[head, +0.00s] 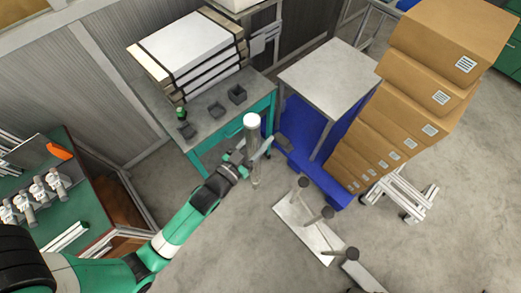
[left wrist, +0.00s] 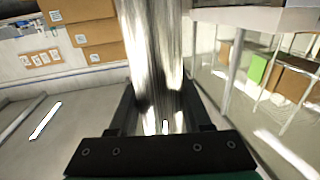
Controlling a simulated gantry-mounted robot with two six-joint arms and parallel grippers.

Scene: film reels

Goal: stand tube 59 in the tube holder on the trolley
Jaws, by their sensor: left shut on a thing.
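A shiny metal tube (head: 255,176) with a white top end is held roughly upright in my left gripper (head: 248,158). In the left wrist view the tube (left wrist: 152,50) stands between the two dark fingers of the gripper (left wrist: 157,112), which are shut on it. No number on it is readable. In the head view the tube hangs beside the front right of a grey-topped bench with teal legs (head: 212,128). Small dark square cups (head: 237,95) are on that top; I cannot tell which thing is the tube holder. My right gripper is not in view.
Stacked white flat boxes (head: 186,50) lie at the back of the bench. A blue frame with a grey top (head: 330,75) and tall cardboard boxes (head: 440,55) stand to the right. A white plate with dark-headed posts (head: 300,226) is on the floor. Open floor (head: 230,250) lies in front.

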